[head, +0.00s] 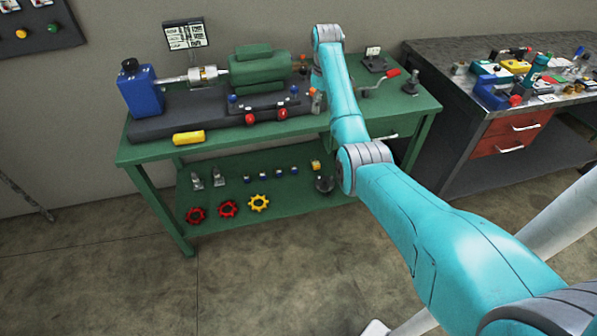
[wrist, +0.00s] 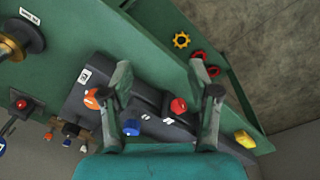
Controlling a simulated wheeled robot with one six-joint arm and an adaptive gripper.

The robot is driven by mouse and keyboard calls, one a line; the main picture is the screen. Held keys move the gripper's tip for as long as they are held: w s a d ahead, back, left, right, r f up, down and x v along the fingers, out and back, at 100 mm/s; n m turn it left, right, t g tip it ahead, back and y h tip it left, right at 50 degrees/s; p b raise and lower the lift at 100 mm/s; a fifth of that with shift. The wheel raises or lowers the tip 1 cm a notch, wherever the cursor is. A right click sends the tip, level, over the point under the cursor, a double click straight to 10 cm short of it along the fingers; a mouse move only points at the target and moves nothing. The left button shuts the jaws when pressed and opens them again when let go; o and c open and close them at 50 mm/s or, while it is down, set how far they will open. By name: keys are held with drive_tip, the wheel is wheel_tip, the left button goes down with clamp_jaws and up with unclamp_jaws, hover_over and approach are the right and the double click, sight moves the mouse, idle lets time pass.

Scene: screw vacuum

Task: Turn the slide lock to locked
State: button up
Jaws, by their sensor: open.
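The green machine (head: 262,68) stands on a dark base (head: 180,122) on the green bench. Red knobs (head: 250,119) and blue knobs (head: 294,90) sit along its front. In the wrist view, a red knob (wrist: 178,106) shows between my fingers, with an orange knob (wrist: 93,99) and a blue knob (wrist: 132,127) towards the left. I cannot tell which part is the slide lock, or its setting. In the head view my gripper is partly hidden by my wrist.
A blue block (head: 142,92) stands at the bench's left end, and a yellow cylinder (head: 188,138) lies at its front edge. A red-handled crank (head: 389,77) is at the right. The lower shelf (head: 290,205) holds handwheels and small parts. A cluttered dark bench (head: 440,60) stands to the right.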

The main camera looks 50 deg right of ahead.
drive_tip(key=s+a+f+t, duration=0.1)
drive_tip(key=a+f, duration=0.5)
drive_tip(key=f, duration=0.5)
drive_tip(key=a+f+t+h, duration=0.1)
drive_tip(key=a+f, duration=0.5)
drive_tip(key=f, duration=0.5)
drive_tip(key=shift+s+a+m+t+h, duration=0.3)
drive_tip(key=shift+s+a+t, duration=0.05)
drive_tip(key=shift+a+t, duration=0.05)
drive_tip(key=shift+f, duration=0.1)
